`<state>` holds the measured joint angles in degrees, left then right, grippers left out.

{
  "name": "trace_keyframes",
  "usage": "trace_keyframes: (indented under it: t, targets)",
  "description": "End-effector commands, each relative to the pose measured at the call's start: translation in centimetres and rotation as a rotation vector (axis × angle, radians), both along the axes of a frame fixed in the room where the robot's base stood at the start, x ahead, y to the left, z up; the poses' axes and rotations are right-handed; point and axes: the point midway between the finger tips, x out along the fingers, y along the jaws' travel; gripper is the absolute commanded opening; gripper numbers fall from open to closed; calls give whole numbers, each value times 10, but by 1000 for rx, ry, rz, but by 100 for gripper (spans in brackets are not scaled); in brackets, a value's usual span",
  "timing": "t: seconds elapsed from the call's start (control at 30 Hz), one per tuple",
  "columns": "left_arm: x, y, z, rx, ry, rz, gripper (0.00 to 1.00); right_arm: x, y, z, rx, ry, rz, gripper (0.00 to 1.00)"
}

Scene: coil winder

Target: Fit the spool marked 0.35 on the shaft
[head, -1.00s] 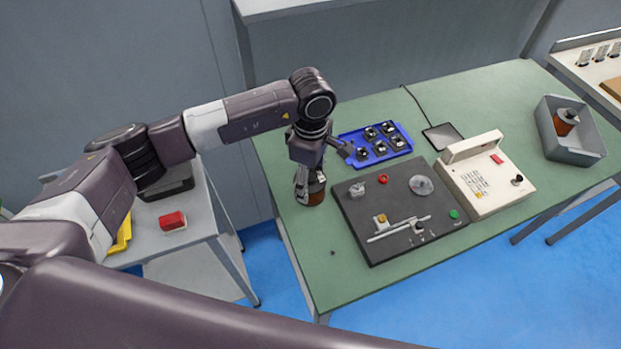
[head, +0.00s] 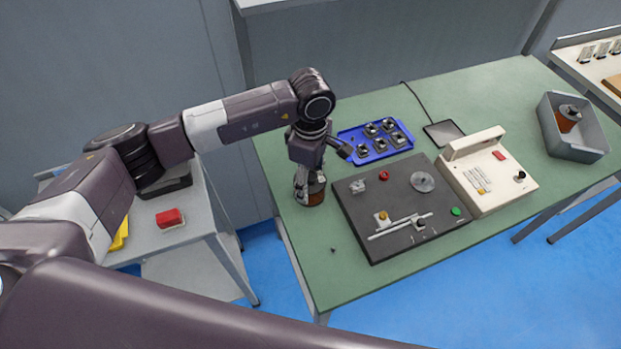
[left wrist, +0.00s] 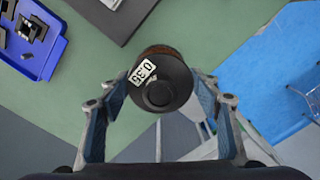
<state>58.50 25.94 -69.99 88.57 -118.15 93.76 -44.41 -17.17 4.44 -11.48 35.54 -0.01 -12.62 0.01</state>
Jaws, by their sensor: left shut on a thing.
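The spool marked 0.35 (left wrist: 160,82) shows in the left wrist view, with a black flange, a white label and brown winding. In the head view the spool (head: 316,194) is at the left end of the green bench, mostly hidden behind my gripper. My left gripper (head: 308,186) is shut on it, with a finger on each side; the left wrist view also shows the gripper (left wrist: 160,98). I cannot tell whether the spool touches the bench. The coil winder (head: 400,210) is a dark plate right of my gripper, with small fittings; I cannot tell which is the shaft. My right gripper is not in view.
A blue tray (head: 347,133) with several black parts lies behind the winder. A cream control box (head: 487,175) stands right of it. A grey bin (head: 583,152) holding another spool (head: 568,119) is at the right. The green bench in front of the gripper is mostly clear.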

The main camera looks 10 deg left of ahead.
Motion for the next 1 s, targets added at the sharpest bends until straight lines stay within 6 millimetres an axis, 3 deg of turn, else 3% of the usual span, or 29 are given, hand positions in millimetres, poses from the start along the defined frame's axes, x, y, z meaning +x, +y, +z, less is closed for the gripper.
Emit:
trace_keyframes:
  t: [1.0]
  targets:
    - [1, 0, -29, 0, -2, 0, 12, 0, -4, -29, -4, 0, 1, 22]
